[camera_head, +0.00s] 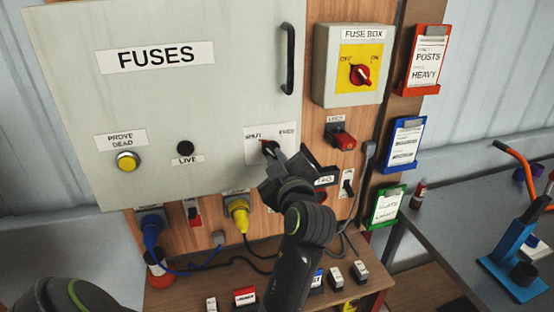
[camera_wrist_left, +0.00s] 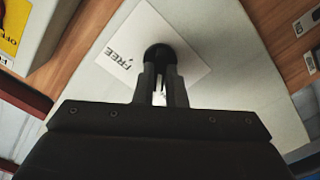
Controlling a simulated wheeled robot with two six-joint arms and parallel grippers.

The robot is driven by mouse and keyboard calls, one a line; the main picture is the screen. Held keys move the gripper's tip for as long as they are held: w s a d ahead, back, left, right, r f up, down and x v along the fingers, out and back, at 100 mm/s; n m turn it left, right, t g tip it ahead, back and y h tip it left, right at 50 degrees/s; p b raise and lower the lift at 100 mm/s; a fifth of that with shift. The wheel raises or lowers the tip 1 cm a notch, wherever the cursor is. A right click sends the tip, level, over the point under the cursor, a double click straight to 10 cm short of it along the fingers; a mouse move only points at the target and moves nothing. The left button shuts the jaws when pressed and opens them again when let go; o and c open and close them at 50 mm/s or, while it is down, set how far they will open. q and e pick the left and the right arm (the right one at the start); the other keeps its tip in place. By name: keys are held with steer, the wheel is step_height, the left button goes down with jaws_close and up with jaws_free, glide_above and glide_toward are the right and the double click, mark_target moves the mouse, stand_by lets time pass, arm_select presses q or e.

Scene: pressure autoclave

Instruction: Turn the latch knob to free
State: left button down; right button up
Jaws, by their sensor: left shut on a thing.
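The latch knob (camera_head: 270,147) is a small dark knob with a bit of red at its upper left. It sits on a white label plate (camera_head: 256,131) at the lower right of the grey FUSES door (camera_head: 200,85); the plate's left word seems to read SHUT. My left gripper (camera_head: 272,160) is shut on the knob. In the left wrist view the dark round knob (camera_wrist_left: 159,53) stands between the two fingers (camera_wrist_left: 160,85), over the plate with the word FREE (camera_wrist_left: 118,58). The fingers hide part of the knob, so its exact angle is unclear. My right gripper is not in view.
A black door handle (camera_head: 288,60) is above the knob. A fuse box (camera_head: 353,65) with a red switch and a red-handled lever (camera_head: 340,137) are to the right. Yellow (camera_head: 239,212) and blue plugs (camera_head: 151,225) with cables hang below the door.

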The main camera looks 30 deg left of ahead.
arm_select(q)
steer(key=shift+r+m+p, duration=0.1)
steer(key=shift+m+p, duration=3.4)
steer(key=shift+m, duration=5.1)
steer(key=c, duration=1.5)
jaws_free()
steer(key=shift+w+a, duration=0.1)
steer(key=shift+f, duration=0.2)
